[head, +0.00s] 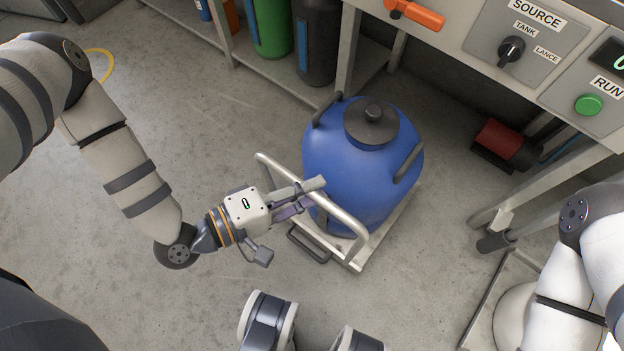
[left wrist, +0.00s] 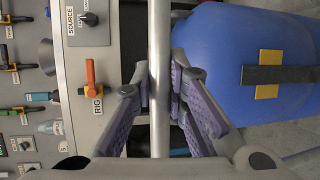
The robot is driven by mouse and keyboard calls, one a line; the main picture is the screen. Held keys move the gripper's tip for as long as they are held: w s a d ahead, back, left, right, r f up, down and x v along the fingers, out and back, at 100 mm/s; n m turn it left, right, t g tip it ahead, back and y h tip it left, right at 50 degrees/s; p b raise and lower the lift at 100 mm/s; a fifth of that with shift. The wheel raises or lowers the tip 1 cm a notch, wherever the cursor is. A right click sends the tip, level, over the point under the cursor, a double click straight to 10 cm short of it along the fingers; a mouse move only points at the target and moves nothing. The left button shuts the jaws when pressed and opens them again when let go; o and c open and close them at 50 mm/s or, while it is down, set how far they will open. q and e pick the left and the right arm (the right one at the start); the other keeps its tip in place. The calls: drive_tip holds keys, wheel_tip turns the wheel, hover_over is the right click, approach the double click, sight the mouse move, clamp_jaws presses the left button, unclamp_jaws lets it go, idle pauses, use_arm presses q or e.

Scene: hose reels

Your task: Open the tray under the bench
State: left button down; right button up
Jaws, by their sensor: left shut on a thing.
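The tray (head: 401,213) is a pale low platform on the floor at the bench's front, bearing a big blue tank (head: 350,165). The tank also shows in the left wrist view (left wrist: 225,60). A bent metal rail (head: 345,221) rises at the tray's front. My left gripper (head: 309,194) is shut on this rail. In the left wrist view, the purple-padded fingers (left wrist: 162,85) close on both sides of the rail (left wrist: 160,40). My right gripper is not in view; only part of the right arm shows at the right edge.
The bench (head: 455,50) stands behind, with an orange handle (head: 418,14), a source knob (head: 511,49) and a green button (head: 589,104). A red motor (head: 503,143) lies under it. Green and black cylinders stand on the lower shelf. The floor (head: 190,130) left of the tray is clear.

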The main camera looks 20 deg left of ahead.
use_arm(q)
drive_tip(key=c, duration=1.6)
unclamp_jaws()
drive_tip(key=shift+o, duration=0.2)
drive_tip(key=v, duration=1.2)
